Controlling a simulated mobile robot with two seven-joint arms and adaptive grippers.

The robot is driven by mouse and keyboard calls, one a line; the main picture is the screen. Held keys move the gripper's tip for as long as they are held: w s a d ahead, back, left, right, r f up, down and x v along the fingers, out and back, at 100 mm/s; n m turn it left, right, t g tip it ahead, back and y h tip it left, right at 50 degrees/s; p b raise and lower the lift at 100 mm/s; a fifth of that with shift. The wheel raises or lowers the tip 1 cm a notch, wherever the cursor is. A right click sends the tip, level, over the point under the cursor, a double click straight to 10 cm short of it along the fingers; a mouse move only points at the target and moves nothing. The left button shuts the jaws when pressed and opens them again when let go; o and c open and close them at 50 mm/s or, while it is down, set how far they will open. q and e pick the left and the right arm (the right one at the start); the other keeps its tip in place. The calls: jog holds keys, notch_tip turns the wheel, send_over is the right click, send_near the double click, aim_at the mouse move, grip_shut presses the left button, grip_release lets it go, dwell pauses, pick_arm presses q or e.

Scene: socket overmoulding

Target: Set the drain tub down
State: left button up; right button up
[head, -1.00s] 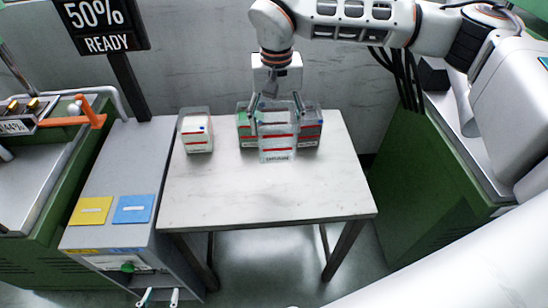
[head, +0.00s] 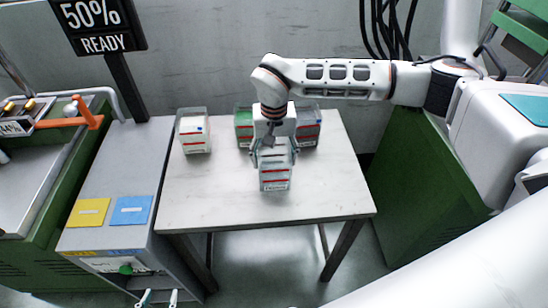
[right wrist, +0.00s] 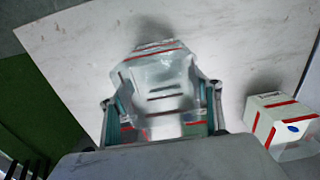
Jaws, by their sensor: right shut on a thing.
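The drain tub (head: 275,178) is a clear, grey-looking tub with red stripes and a dark-lettered label, over the middle of the table (head: 220,205). My right gripper (head: 274,152) reaches down from above and is shut on it. In the right wrist view the tub (right wrist: 160,85) sits upright between the two fingers (right wrist: 163,115). I cannot tell whether its base touches the table. My left gripper (head: 160,297) shows only as two fingertips, apart and with nothing between them, at the bottom edge.
A clear tub with white contents (head: 195,140) stands at the table's left; a green one (head: 243,122) and a grey-red one (head: 309,130) stand behind my right gripper. The table's front is clear. A grey cabinet with yellow (head: 88,212) and blue (head: 132,210) plates adjoins at left.

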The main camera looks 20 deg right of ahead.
jog(key=o, duration=0.7)
jog(key=shift+f, duration=0.1)
jog(key=o, duration=0.4)
